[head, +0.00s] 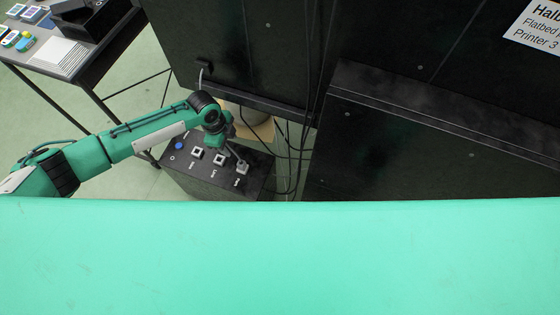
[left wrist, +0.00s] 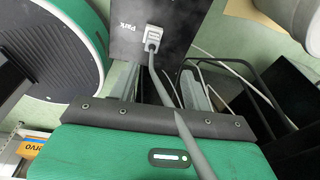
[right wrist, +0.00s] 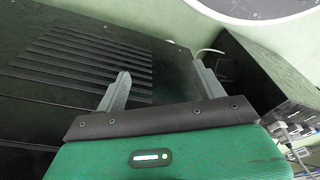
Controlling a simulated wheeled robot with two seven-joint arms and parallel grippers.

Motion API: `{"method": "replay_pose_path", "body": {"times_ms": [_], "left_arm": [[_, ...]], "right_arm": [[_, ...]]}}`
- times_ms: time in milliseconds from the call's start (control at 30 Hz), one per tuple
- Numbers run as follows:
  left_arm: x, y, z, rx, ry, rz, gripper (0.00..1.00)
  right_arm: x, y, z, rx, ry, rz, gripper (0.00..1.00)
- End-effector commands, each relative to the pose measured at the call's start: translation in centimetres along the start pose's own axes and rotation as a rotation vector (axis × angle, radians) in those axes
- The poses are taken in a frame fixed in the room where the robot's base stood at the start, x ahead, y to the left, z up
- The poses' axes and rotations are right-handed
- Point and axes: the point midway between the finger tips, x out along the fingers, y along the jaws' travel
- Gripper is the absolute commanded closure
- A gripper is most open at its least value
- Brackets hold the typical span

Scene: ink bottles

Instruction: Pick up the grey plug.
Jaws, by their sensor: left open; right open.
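The grey plug (head: 242,168) sits in the end socket of a black box (head: 215,183). In the left wrist view the plug (left wrist: 153,36) is beside the label "Park", and its grey cable (left wrist: 167,95) runs back toward my wrist. My left gripper (head: 232,152) is just above the box, close to the plug. In the left wrist view my left gripper (left wrist: 160,78) is open, its fingers on either side of the cable and short of the plug. My right gripper (right wrist: 162,75) is open and empty beside a black slatted surface; it does not show in the head view.
The box also has two other white-framed sockets (head: 197,153) and a blue knob (head: 179,146). Dark cables (head: 290,150) hang to its right. Tall black cabinets (head: 440,140) stand behind and right. A dark table (head: 85,60) with small items is at the upper left.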

Motion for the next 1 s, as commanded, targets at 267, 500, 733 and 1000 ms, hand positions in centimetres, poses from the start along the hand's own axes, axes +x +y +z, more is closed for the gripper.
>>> {"method": "replay_pose_path", "body": {"times_ms": [267,500,733,1000], "left_arm": [[0.6,1.6,0.2,0.104,-0.018,0.069,0.51],[5.3,1.9,0.2,0.102,-0.016,0.068,0.51],[7.9,1.9,0.3,0.102,-0.017,0.064,0.51],[10.9,2.1,-0.1,0.102,-0.017,0.065,0.51]], "right_arm": [[-1.0,-0.1,-0.7,0.003,0.006,-0.002,0.3],[-2.4,-0.2,-1.2,0.004,0.01,-0.004,0.3],[-3.0,-0.2,-1.5,0.005,0.017,-0.004,0.3],[-3.2,-0.2,-1.6,0.005,0.019,-0.004,0.3]]}}
